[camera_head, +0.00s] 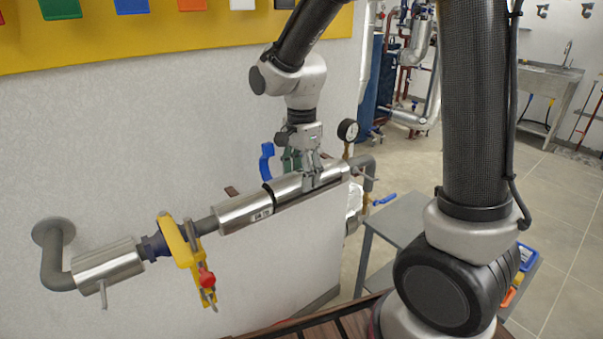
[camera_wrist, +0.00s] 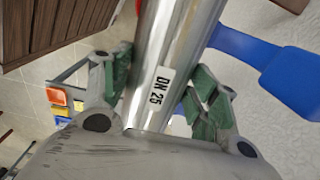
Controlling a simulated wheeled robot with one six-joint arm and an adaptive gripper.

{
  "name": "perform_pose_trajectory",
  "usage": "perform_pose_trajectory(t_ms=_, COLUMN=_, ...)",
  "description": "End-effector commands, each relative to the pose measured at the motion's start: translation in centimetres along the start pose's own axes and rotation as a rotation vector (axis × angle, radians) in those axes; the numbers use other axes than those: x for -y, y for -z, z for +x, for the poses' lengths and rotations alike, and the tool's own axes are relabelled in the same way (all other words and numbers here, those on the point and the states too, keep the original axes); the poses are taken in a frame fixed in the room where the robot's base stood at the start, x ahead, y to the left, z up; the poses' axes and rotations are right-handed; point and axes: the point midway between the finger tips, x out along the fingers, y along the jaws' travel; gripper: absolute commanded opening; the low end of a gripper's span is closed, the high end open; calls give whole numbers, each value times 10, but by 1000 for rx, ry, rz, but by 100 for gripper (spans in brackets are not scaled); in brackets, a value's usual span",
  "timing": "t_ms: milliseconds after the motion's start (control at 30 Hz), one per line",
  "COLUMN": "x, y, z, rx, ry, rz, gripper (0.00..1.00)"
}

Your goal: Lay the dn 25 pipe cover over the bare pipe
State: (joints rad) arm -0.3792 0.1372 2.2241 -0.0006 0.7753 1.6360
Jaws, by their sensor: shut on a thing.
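My gripper (camera_head: 312,180) is shut on a silver half-round pipe cover (camera_head: 334,171), gripping it from above. In the wrist view the cover (camera_wrist: 178,45) lies between the green finger pads, with a "DN 25" label facing me. It is in line with the pipe run along the wall, its left end close to another labelled silver cover (camera_head: 237,212). The stretch of pipe under the held cover is hidden. I cannot tell whether the cover rests on it or hovers just above. Grey pipe (camera_head: 368,172) shows beyond its right end.
A blue handle (camera_head: 266,162) and a pressure gauge (camera_head: 348,130) stand near my gripper. A grey table (camera_head: 398,216) is at right.

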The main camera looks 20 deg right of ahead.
Motion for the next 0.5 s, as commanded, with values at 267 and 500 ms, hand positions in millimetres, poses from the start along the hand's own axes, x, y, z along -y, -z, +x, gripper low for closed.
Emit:
perform_pose_trajectory(t_ms=267, x=0, y=0, z=3, rx=0, ry=0, rz=0, gripper=39)
perform_pose_trajectory(t_ms=500, x=0, y=0, z=6, rx=0, ry=0, rz=0, gripper=39)
